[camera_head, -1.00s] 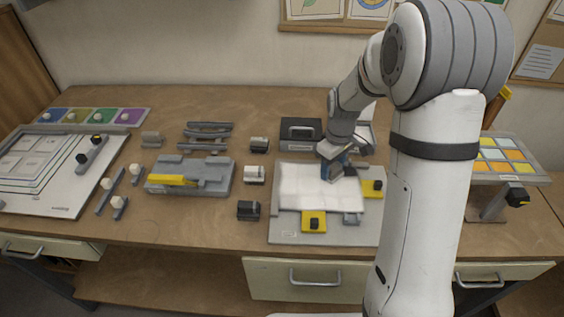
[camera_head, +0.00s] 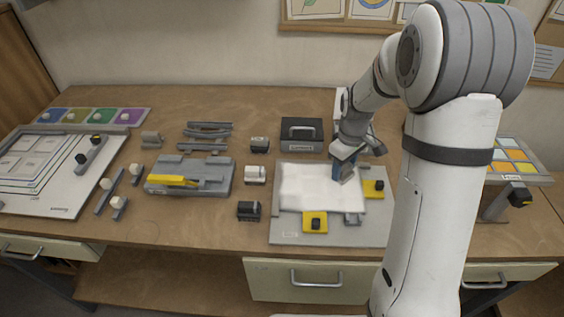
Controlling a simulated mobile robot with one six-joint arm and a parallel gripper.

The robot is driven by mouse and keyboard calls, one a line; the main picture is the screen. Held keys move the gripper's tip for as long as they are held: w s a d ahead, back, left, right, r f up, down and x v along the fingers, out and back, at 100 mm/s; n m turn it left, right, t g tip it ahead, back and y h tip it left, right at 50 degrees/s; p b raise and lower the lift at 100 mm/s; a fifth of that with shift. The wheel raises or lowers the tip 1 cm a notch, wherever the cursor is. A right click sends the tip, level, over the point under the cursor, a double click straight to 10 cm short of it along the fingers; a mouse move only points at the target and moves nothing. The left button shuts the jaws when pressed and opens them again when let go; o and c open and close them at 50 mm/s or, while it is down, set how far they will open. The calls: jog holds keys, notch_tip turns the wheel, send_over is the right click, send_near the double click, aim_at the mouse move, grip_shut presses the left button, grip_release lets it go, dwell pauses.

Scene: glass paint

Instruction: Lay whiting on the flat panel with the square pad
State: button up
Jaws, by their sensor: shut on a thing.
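The flat panel (camera_head: 308,190) lies on a grey board (camera_head: 285,232) at the right of the bench. Its surface is mostly white, with uneven, slightly streaked tone. My gripper (camera_head: 347,168) is over the panel's right part and is shut on a blue block-like pad (camera_head: 342,173). The pad's underside is hidden, so I cannot tell whether it touches the panel. Two yellow clamp blocks with black knobs sit at the panel's edges, one at the front (camera_head: 314,223) and one at the right (camera_head: 374,189).
Three small blocks (camera_head: 255,174) stand in a column left of the board. A dark handled case (camera_head: 301,134) stands behind it. A grey fixture with a yellow bar (camera_head: 190,176) is further left. A rack of coloured squares (camera_head: 510,160) is at the right, past my arm.

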jog(key=shift+d, duration=0.5)
jog(key=shift+d+r, duration=0.25)
jog(key=shift+w+r+p, duration=0.15)
jog(key=shift+r+p, duration=0.4)
jog(key=shift+r, duration=0.4)
jog(key=shift+s+r+p, duration=0.2)
jog(key=shift+r+p, duration=0.3)
jog(key=shift+r, duration=0.2)
jog(key=shift+r+p, duration=1.45)
jog(key=shift+r, duration=0.75)
